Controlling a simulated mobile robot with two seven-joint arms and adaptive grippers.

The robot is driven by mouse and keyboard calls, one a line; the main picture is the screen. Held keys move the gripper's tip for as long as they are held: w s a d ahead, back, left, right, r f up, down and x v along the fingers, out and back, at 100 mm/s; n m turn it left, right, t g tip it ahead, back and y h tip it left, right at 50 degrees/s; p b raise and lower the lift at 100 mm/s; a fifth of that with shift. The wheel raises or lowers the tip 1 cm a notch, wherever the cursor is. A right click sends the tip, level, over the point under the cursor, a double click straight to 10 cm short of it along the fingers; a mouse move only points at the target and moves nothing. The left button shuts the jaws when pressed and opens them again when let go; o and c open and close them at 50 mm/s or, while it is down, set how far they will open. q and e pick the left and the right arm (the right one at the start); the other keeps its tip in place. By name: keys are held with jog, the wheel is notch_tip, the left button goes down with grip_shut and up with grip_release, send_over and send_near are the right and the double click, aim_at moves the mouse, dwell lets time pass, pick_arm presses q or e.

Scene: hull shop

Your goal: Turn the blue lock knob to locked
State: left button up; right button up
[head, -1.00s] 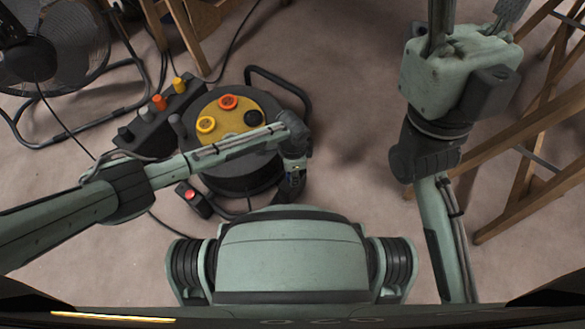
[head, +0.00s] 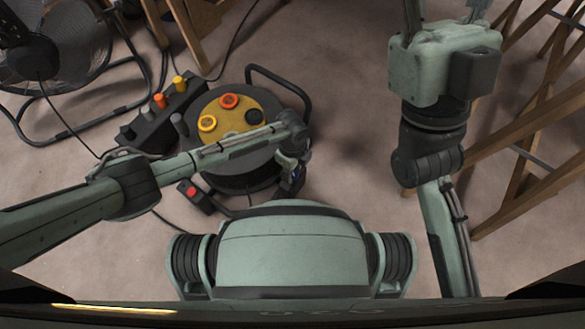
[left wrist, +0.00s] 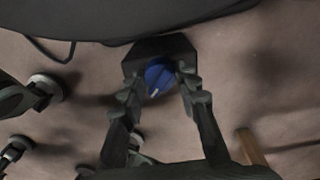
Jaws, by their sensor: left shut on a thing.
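The blue lock knob (left wrist: 158,76) sits on a dark block (left wrist: 178,50) in the left wrist view. Its white pointer line slants toward the lower left of that view. My left gripper (left wrist: 163,84) is shut on the knob, one finger at each side. In the head view my left gripper (head: 291,183) is at the near right side of the cable reel, and it mostly hides the knob there. My right gripper (head: 442,14) is at the top right of the head view, away from the knob. Its fingertips are cut off by the top edge.
The cable reel (head: 248,183) has a yellow face with several round caps. Beside it are a dark box (head: 147,129) with coloured knobs and a small box with a red button (head: 194,192). A fan (head: 57,45) stands far left; wooden trestles (head: 521,175) stand right.

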pick_arm(q)
jog(key=shift+m, duration=0.3)
jog(key=o, duration=1.2)
jog(key=shift+c, duration=0.2)
notch_tip(320, 180, up, 12)
